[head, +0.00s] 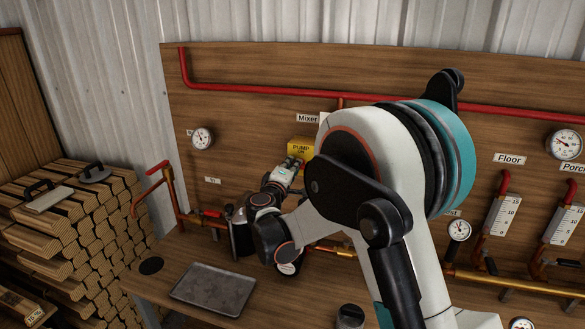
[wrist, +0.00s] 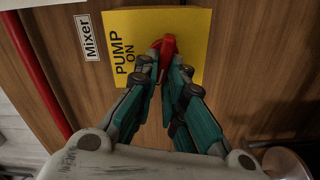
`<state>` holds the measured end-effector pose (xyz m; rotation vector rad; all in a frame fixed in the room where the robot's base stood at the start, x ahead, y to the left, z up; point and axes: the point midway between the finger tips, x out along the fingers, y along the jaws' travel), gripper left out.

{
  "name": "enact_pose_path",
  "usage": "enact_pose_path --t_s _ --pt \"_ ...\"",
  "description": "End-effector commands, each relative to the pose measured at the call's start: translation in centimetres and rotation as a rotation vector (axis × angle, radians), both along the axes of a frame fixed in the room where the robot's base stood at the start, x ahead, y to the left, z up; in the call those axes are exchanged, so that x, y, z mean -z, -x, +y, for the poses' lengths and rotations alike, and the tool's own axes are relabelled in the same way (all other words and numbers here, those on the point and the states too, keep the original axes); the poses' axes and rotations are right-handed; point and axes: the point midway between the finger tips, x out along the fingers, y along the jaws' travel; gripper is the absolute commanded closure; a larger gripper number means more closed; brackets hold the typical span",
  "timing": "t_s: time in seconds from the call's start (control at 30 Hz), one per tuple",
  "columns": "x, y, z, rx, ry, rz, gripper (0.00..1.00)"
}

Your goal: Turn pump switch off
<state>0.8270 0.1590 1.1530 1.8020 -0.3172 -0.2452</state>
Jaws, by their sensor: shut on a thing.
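The pump switch is a red knob (wrist: 168,44) on a yellow plate (wrist: 194,22) marked "PUMP ON", fixed to the wooden panel. The plate also shows in the head view (head: 300,146), below the "Mixer" label. My gripper (wrist: 164,62) reaches up to the plate, with its two teal-and-grey fingers on either side of the red knob and shut on it. The fingertips hide the lower part of the knob. In the head view my gripper (head: 290,164) is at the plate's lower edge, and my arm hides much of the panel to the right.
A red pipe (head: 260,88) runs along the panel above the plate. Gauges, including one at the left (head: 202,138), and red-handled valves line the panel. A metal tray (head: 214,288) lies on the wooden bench below.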

Motion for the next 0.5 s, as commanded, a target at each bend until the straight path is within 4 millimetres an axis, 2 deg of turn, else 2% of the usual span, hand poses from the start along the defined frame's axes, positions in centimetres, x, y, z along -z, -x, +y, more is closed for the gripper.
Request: enact_pose_path --t_s 0.2,0.5 --pt "0.27 -0.07 0.02 0.0 0.134 0.048 1.0" --pt "0.4 -0.08 0.02 0.001 0.232 0.084 1.0"
